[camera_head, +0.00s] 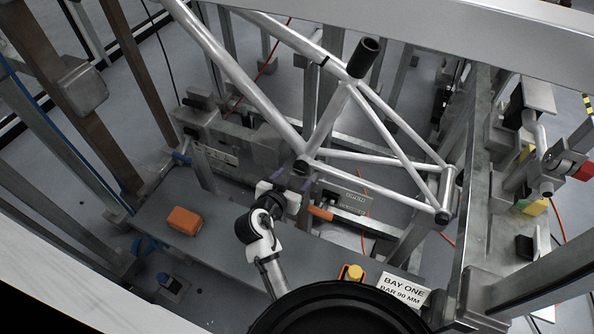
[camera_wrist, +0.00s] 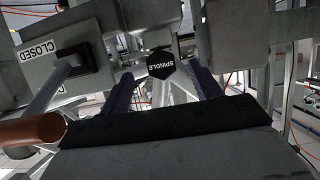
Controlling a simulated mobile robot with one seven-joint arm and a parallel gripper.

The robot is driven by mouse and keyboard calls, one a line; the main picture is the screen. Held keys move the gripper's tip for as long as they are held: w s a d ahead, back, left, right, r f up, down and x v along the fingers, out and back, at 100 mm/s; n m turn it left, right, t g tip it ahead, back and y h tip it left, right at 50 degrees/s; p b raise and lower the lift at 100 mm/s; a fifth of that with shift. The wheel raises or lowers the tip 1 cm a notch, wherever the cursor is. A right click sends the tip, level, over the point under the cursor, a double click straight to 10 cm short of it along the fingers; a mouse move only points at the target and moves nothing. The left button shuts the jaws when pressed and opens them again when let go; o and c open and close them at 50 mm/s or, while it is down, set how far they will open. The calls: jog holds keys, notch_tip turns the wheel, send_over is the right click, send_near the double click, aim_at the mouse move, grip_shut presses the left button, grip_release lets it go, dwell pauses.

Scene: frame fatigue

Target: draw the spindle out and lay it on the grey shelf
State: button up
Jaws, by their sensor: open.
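The spindle (camera_wrist: 161,65) shows in the wrist view as a black six-sided end face marked SPINDLE, facing the camera. The rest of it is hidden behind that face. My gripper (camera_wrist: 163,82) is open, with one dark finger to the left of the spindle and one to the right. Neither finger visibly touches it. In the head view my gripper (camera_head: 294,181) is at the lower joint of the silver bicycle frame (camera_head: 328,125), and I cannot make out the spindle there. The grey shelf (camera_head: 180,205) lies below and to the left of my gripper.
An orange box (camera_head: 184,220) sits on the shelf. A yellow button (camera_head: 353,272) and a BAY ONE sign (camera_head: 403,290) are at its right end. An orange handle (camera_head: 320,212) is close right of my gripper. A CLOSED label (camera_wrist: 38,55) is at left. Metal posts surround the area.

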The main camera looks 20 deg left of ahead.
aim_at(299, 172)
jog(key=shift+x, duration=2)
jog(key=shift+c, duration=0.2)
jog(key=shift+s, duration=0.1)
jog(key=c, duration=1.1)
